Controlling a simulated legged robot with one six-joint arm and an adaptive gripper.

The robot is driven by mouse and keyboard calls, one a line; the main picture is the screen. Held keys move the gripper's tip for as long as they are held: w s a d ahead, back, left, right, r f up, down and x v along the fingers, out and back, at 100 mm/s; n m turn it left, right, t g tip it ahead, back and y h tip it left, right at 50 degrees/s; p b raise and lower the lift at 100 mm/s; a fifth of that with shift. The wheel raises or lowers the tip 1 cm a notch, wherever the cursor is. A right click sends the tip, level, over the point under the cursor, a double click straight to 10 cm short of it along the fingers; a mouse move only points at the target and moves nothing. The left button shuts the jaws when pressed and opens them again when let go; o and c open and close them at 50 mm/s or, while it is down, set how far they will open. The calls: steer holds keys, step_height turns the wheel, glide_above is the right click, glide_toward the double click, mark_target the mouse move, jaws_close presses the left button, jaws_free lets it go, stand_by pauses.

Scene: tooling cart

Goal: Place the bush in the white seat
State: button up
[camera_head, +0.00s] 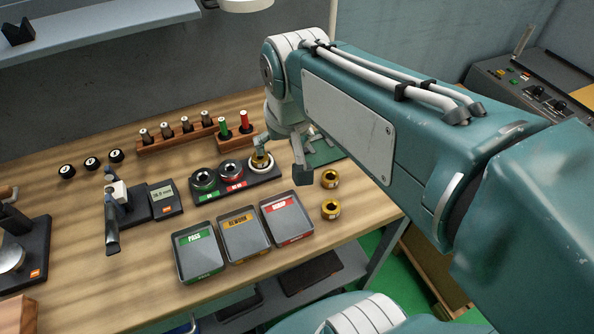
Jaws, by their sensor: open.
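A brass bush (261,160) shows at the white seat (262,171), the right-hand seat of a dark fixture block. The white ring shows around the bush's lower part; I cannot tell whether the bush is fully down. My gripper (282,161) is open just above and to the right of this bush. One finger is close behind the bush and the other stands apart to its right. I cannot tell whether the nearer finger touches it. Two more brass bushes, one farther back (329,179) and one nearer (330,210), stand on the wooden bench to the right.
In front are the PASS tray (199,274), REWORK tray (246,256) and SCRAP tray (289,238), all empty. A wooden rack (178,143) with several plug gauges stands behind. A gauge (164,197) stands left.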

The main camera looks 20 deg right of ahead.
steer(key=s+f+n+t, duration=0.1)
steer(key=s+f+t, duration=0.1)
steer(key=s, duration=0.6)
steer(key=shift+n, duration=0.3)
